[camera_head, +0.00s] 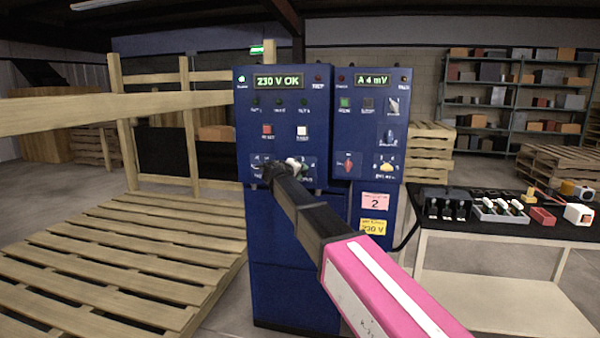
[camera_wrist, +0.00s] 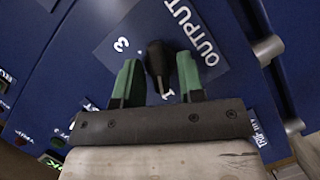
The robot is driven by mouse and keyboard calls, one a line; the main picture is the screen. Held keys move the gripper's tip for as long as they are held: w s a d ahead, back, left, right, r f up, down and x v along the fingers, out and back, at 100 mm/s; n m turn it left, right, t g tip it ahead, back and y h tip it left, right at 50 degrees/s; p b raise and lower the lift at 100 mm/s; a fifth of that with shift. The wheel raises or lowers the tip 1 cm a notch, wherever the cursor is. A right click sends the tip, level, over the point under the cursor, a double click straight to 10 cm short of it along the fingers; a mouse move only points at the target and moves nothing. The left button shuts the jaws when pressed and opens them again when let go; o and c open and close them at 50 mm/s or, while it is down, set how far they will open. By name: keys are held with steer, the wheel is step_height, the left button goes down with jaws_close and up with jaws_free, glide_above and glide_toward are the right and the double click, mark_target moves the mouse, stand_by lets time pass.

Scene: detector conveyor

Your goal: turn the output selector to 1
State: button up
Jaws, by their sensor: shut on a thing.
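The output selector (camera_wrist: 156,55) is a black knob on a blue panel. Its plate reads OUTPUT, with a 3 to the knob's upper left and a 1 just below it, in the wrist view. My gripper (camera_wrist: 158,76) has green fingertips on either side of the knob and is shut on it. In the head view my gripper (camera_head: 282,170) reaches the lower part of the blue cabinet's left panel (camera_head: 285,108), and my arm hides part of the selector area.
The panel display (camera_head: 279,81) reads 230 V OK. A second panel to the right has a display (camera_head: 372,80) reading A 4 mV. A pink label (camera_head: 376,202) shows 2. A bench (camera_head: 485,243) with small parts stands right; a wooden pallet (camera_head: 130,250) lies left.

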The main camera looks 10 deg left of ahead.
stand_by(0.4)
steer(key=o, duration=0.6)
steer(key=shift+c, duration=0.2)
steer(key=shift+s, duration=0.15)
steer(key=v, duration=1)
steer(key=shift+s, duration=0.3)
steer(key=shift+a, duration=0.15)
